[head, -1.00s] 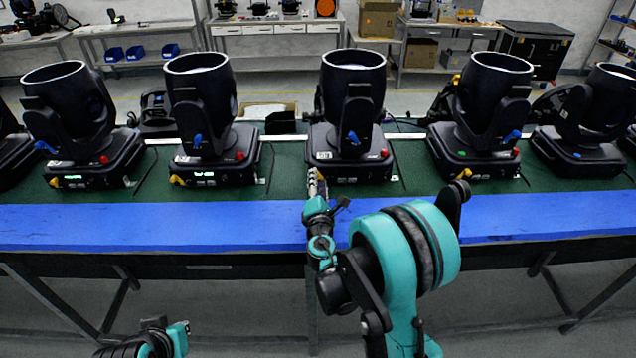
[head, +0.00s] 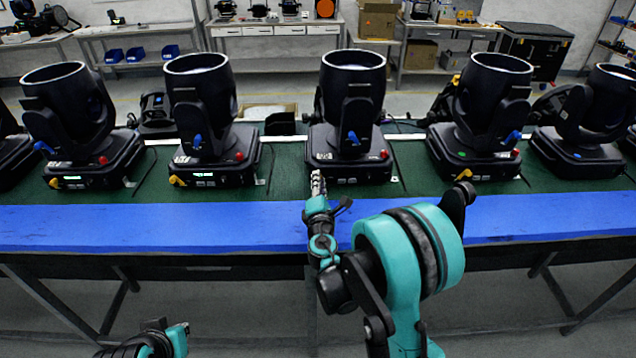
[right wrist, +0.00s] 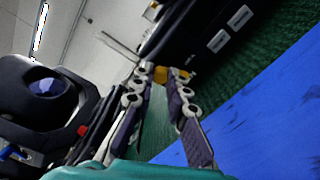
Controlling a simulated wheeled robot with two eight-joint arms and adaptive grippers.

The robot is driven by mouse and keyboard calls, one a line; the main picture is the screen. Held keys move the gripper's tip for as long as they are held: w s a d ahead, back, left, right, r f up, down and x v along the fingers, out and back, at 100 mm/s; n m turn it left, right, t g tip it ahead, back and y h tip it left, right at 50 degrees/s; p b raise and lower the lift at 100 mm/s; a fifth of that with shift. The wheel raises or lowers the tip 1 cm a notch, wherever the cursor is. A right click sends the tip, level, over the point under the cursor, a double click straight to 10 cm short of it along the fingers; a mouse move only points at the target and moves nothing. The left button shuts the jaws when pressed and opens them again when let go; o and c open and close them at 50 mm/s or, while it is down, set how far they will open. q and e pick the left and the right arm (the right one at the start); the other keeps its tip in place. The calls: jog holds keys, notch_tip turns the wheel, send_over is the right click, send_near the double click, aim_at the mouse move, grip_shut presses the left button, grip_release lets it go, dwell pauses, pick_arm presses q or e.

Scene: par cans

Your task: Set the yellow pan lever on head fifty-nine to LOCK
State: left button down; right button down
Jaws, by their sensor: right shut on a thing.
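The black moving head in the middle (head: 350,120) stands on the green mat, with a blue lever on its yoke. The number on its white label is too small to read. My right gripper (head: 318,182) is at the front left corner of its base. In the right wrist view, the yellow pan lever (right wrist: 172,76) is between the fingertips of my right gripper (right wrist: 166,78), which is shut on it. The fingers hide the lever in the head view. My left gripper (head: 180,338) is low at the left, away from the bench; its jaws are unclear.
Similar moving heads stand to the left (head: 203,120) and right (head: 490,115), with yellow levers at their base corners. The blue front strip (head: 150,228) of the bench is clear. A neighbouring head (right wrist: 45,90) fills the left of the right wrist view.

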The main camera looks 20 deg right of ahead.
aim_at(328, 173)
jog(key=m, duration=0.2)
jog(key=d+m+b, duration=0.1)
jog(key=m, duration=0.2)
jog(key=shift+s+d+r, duration=0.1)
jog(key=shift+s+d, duration=0.1)
jog(key=m+b, duration=0.1)
jog(key=m, duration=0.2)
jog(key=d+m+b, duration=0.1)
jog(key=m, duration=0.1)
jog(key=shift+s+d+f+m, duration=0.15)
jog(key=shift+d+f+m, duration=0.05)
jog(key=shift+m, duration=0.2)
jog(key=c, duration=1.5)
grip_release()
jog(key=shift+s, duration=0.1)
jog(key=v, duration=1.2)
